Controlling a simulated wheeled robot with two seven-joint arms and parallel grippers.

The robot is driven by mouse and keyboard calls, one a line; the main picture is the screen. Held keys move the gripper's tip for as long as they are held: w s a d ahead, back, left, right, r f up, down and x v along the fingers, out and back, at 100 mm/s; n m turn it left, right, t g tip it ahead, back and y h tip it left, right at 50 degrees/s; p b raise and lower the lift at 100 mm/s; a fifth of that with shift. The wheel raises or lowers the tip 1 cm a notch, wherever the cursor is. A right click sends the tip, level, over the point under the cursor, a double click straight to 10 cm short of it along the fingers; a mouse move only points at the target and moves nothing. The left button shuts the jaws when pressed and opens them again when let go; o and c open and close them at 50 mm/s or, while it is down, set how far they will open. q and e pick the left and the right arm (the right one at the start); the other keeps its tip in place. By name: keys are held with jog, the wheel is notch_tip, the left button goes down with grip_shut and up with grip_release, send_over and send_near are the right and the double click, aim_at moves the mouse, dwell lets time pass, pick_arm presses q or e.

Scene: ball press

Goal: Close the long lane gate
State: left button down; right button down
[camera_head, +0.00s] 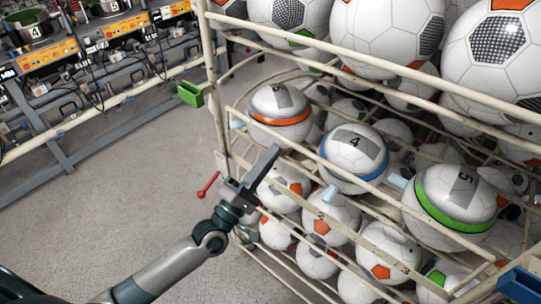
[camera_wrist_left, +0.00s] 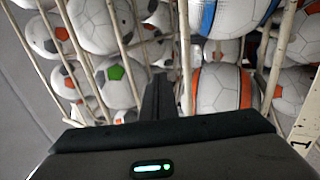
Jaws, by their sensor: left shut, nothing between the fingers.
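A cream wire rack (camera_head: 213,80) holds balls in sloping lanes. I cannot tell for sure which part is the long lane gate. A red-handled lever (camera_head: 208,184) sticks out left of the rack's front post, and a green block (camera_head: 191,93) sits higher on the post. My left gripper (camera_head: 273,152) is shut and empty, right of the red lever and in front of the rack, below the orange-banded ball (camera_head: 281,103). Its dark fingers (camera_wrist_left: 160,92) point at the rack in the left wrist view. Whether they touch a bar cannot be told. My right gripper is out of view.
A blue-banded ball (camera_head: 353,150) and a green-banded ball (camera_head: 449,196) sit in the middle tier, with pale blue tabs (camera_head: 331,194) near them. More balls fill the tiers above and below. Machines on a bench (camera_head: 85,125) stand back left. The grey floor (camera_head: 110,205) between is clear.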

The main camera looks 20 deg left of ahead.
pick_arm(q)
jog(key=s+a+r+b, duration=0.1)
jog(key=s+a+b, duration=0.1)
jog(key=s, duration=0.6)
jog(key=shift+s+a+r, duration=0.2)
jog(key=shift+a+r, duration=0.2)
jog(key=shift+a, duration=0.35)
jog(key=shift+f, duration=0.1)
